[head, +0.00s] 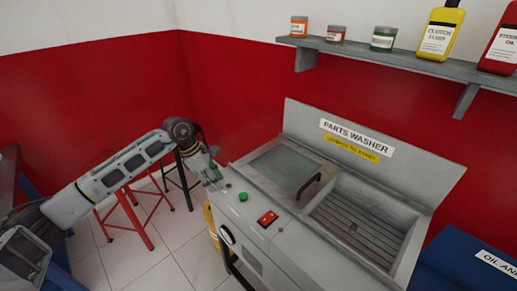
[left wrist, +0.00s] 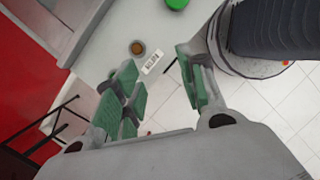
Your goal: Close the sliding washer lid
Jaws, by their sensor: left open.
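The parts washer (head: 262,212) is a grey cabinet against the red wall. Its sliding lid (head: 283,167) is a flat grey-green panel over the left part of the basin. A dark bar handle (head: 309,185) stands at the lid's right edge. The right part of the basin (head: 355,222) is uncovered and shows a slatted grate. My left gripper (head: 214,177) is at the washer's left front corner, apart from the lid and handle. In the left wrist view its green-padded fingers (left wrist: 158,88) are spread with nothing between them. My right gripper is out of view.
A green button (head: 243,197) and a red switch (head: 268,218) sit on the washer's front ledge. A shelf (head: 385,62) with jars and bottles hangs above. Red and black stools stand left of the washer. A blue bin (head: 455,262) is at the right.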

